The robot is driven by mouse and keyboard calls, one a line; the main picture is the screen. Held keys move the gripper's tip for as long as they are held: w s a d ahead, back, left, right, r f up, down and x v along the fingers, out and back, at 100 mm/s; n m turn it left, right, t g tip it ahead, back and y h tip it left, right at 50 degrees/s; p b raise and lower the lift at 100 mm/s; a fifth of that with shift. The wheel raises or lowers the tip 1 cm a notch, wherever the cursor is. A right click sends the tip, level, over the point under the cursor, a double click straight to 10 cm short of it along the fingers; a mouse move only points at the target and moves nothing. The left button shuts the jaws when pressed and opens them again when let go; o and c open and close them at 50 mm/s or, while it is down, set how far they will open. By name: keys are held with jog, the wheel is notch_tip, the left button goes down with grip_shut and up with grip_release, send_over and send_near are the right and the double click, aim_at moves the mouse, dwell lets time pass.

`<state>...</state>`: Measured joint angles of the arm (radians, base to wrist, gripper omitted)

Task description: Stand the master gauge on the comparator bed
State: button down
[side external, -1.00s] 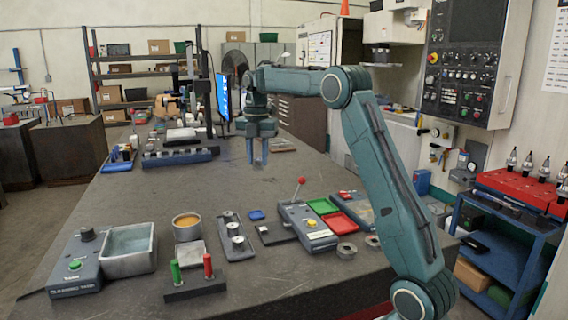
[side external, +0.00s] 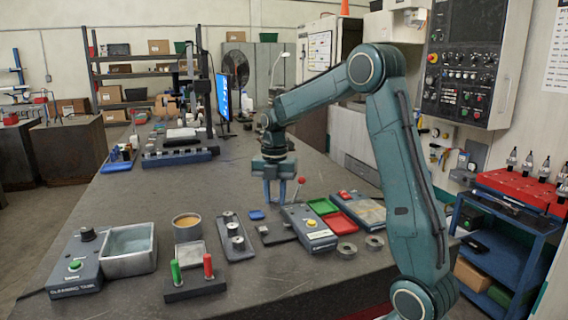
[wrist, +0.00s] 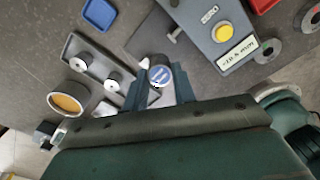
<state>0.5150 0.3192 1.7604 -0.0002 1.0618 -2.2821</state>
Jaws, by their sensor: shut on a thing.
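My gripper (side external: 275,200) hangs over the dark bench, fingers pointing down. In the wrist view my gripper (wrist: 160,88) is shut on a short round piece, the master gauge (wrist: 160,75), with a blue marked top. In the side view the gauge is hard to make out between the fingers. The comparator (side external: 310,229) is a blue-grey box with a yellow button; it also shows in the wrist view (wrist: 205,25) with a millimetre readout. A dark low plate, apparently the comparator bed (side external: 278,234), lies at its left, below the gripper. I see no contact between gauge and bed.
A grey holder (side external: 237,247) with two metal cylinders lies left of the bed. Green (side external: 323,206) and red (side external: 341,222) trays and loose rings (side external: 346,250) lie at the right. A red-knobbed lever (side external: 301,181) rises near the gripper.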

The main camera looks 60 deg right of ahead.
aim_at(275, 210)
jog(key=shift+f, duration=0.2)
jog(key=shift+f, duration=2.85)
jog(key=c, duration=1.1)
grip_release()
jog(key=shift+o, duration=0.2)
notch_tip(275, 210, up, 14)
jog(key=shift+f, duration=0.25)
jog(key=shift+r, duration=0.15)
